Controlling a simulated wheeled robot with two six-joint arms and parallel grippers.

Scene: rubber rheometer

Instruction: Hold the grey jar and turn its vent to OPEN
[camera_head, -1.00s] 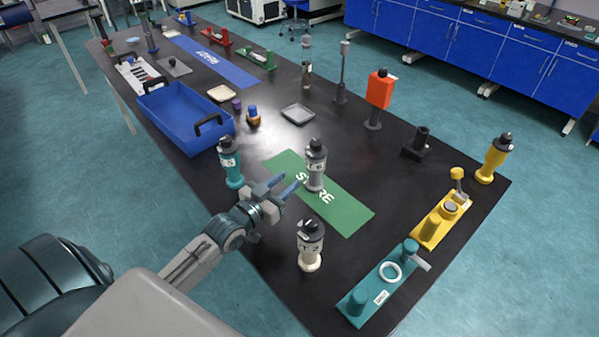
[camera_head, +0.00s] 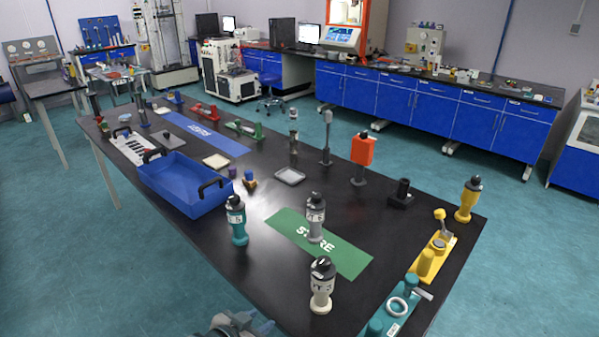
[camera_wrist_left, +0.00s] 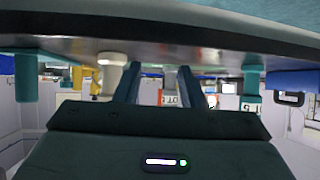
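The grey jar (camera_head: 315,218) with a black top stands upright on the green STORE mat (camera_head: 348,258). The setting of its vent is too small to read. My left gripper (camera_head: 256,322) is at the bottom edge of the head view, nearer to me than the jar and apart from it. In the left wrist view, its two fingers (camera_wrist_left: 157,82) are spread with nothing held. That view looks upside down; a teal jar (camera_wrist_left: 250,88) hangs to the right of the fingers. My right gripper is not in view.
A teal jar (camera_head: 237,222) stands left of the grey jar and a cream jar (camera_head: 321,288) stands in front. A blue tray (camera_head: 178,190) is at left. Yellow (camera_head: 432,258) and teal (camera_head: 393,314) fixtures and a yellow jar (camera_head: 467,202) are at right.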

